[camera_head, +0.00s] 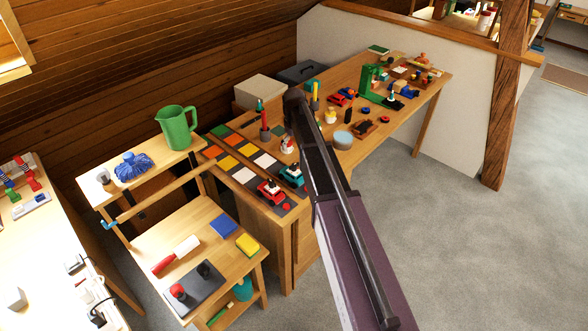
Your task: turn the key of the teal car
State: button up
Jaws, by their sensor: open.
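The teal car (291,174) stands near the front of the long wooden bench, just left of my arm. It is small in the picture, and its key cannot be made out. A red car (268,189) stands beside it to the left. My dark arm reaches up across the bench from the lower right. It covers part of the bench just right of the teal car. My gripper cannot be seen in this view.
The long bench (366,75) carries several toys, blocks and a green stand (369,80) toward its far end. A green jug (177,127) and a blue item (133,166) stand on a side table. A low wooden table (203,222) is in front. Grey floor (470,240) is clear at right.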

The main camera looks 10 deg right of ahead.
aim_at(294, 164)
jog(key=shift+f+b, duration=4.8)
jog(key=shift+f, duration=0.35)
jog(key=c, duration=1.1)
